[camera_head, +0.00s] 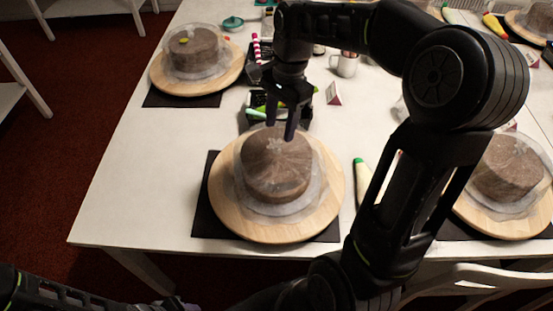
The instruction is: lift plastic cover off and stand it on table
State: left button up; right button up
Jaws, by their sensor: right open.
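A clear plastic cover (304,196) stands over a brown cake (276,170) on a round wooden turntable (232,221) near the table's front edge. The cover is see-through, and its pale rim shows around the cake's foot. My right gripper (281,130) is open, fingers pointing down, at the far upper edge of this cover. I cannot tell whether the fingers touch it. Nothing shows between them. My left arm comes in at the bottom left; its gripper (176,303) is cut by the bottom edge, and its jaws are unclear.
A dark mat (203,222) lies under the turntable. Similar covered cakes stand at the back left (194,50) and right (507,165). A black tray (258,103), a mug (345,64) and a small card (333,93) are behind. The table (130,180) is bare at front left.

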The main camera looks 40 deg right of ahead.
aim_at(277, 143)
jog(key=shift+a+f+p, duration=0.25)
jog(key=shift+f+p, duration=0.05)
jog(key=shift+f, duration=1)
jog(key=shift+a+f+p, duration=0.2)
jog(key=shift+f+p, duration=0.1)
jog(key=shift+f, duration=1)
grip_shut()
